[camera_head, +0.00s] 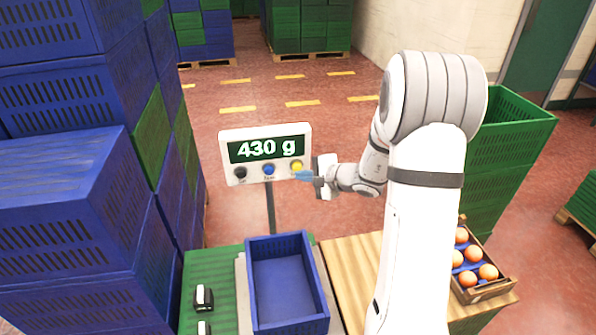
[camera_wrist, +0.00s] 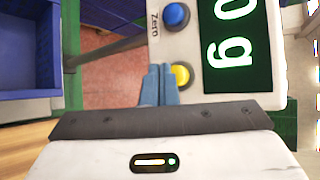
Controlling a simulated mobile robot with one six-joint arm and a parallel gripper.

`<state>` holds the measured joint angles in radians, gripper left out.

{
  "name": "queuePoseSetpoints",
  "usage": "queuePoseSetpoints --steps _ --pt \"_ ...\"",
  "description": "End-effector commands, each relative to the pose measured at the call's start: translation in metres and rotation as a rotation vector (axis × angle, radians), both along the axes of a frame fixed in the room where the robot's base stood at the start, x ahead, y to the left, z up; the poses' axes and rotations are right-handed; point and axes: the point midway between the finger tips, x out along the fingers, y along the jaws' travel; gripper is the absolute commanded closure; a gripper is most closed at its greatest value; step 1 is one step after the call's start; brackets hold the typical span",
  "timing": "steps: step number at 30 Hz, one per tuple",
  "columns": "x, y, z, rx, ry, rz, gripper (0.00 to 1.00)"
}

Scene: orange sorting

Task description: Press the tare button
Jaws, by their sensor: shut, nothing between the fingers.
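The scale's display panel (camera_head: 265,150) reads 430 g and has a black button (camera_head: 240,172), a blue button (camera_head: 268,169) and a yellow button (camera_head: 297,165) in a row. In the wrist view the blue button (camera_wrist: 176,16) is labelled "Zero", while no label shows by the yellow button (camera_wrist: 181,76). My gripper (camera_head: 300,175) is shut and empty, pointing at the panel's yellow-button end. In the wrist view its blue fingertips (camera_wrist: 159,70) are right beside the yellow button and partly overlap it; I cannot tell whether they touch.
An empty blue crate (camera_head: 253,300) stands on the scale below the panel. A wooden crate (camera_head: 492,290) of oranges sits on the right, near a green crate stack (camera_head: 512,130). Tall blue crates (camera_head: 50,200) stand at the left. The floor behind the panel is clear.

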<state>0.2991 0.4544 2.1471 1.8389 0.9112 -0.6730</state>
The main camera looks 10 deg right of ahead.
Motion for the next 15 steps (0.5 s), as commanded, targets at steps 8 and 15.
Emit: queuePoseSetpoints --steps 8,15 --pt "-0.002 0.0 0.0 0.0 0.0 0.0 1.0" --pt "-0.023 0.0 -0.002 -0.001 -0.001 0.0 1.0"
